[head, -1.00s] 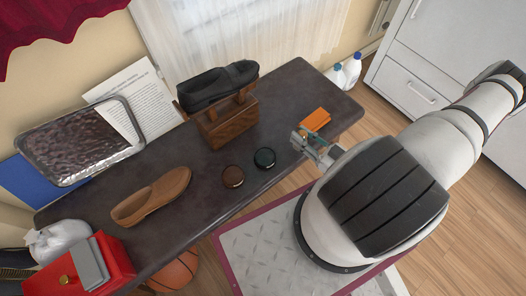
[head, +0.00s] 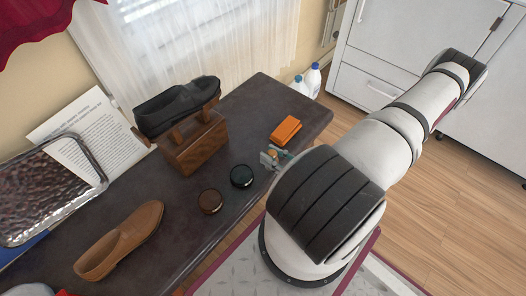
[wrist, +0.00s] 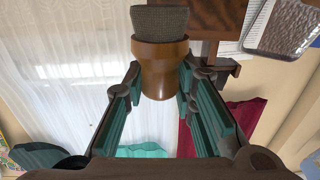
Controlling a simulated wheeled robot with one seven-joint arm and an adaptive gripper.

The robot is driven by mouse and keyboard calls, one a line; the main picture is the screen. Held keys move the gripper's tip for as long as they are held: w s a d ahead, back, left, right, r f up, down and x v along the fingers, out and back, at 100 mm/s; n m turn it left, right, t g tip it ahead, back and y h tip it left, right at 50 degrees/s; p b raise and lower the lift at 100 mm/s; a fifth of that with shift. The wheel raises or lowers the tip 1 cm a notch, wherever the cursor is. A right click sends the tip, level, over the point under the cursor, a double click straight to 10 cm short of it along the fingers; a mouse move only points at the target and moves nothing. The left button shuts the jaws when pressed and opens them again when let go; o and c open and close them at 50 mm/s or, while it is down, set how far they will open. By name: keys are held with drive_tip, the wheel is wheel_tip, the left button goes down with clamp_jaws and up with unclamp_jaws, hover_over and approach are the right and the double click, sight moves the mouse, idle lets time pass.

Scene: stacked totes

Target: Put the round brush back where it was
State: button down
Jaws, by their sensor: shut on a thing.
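The round brush (wrist: 160,65) has a brown cylindrical body and dark grey bristles. In the wrist view it sits between the teal fingers of my gripper (wrist: 160,78), its bristles toward the top of the picture. My gripper (head: 273,160) is shut on the brush.
The dark table (head: 246,112) holds a wooden shoe box (head: 195,146) with a black shoe (head: 177,107) on top, a brown tin (head: 210,201), a dark green tin (head: 241,176), an orange block (head: 285,130) and a brown shoe (head: 118,240). Bottles (head: 312,80) stand beyond its far end.

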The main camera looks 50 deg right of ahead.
drive_tip(key=w, duration=0.1)
drive_tip(key=w+d, duration=0.1)
drive_tip(key=w, duration=0.1)
drive_tip(key=w+d+b, duration=0.1)
drive_tip(key=w, duration=0.1)
drive_tip(key=shift+w+d+f, duration=0.1)
drive_tip(key=shift+w+f, duration=0.05)
drive_tip(key=shift+f, duration=0.25)
wheel_tip(320, 180, down, 3)
drive_tip(key=shift+f+b, duration=0.2)
drive_tip(key=shift+b, duration=0.75)
drive_tip(key=shift+r, duration=0.1)
drive_tip(key=c, duration=1.3)
unclamp_jaws()
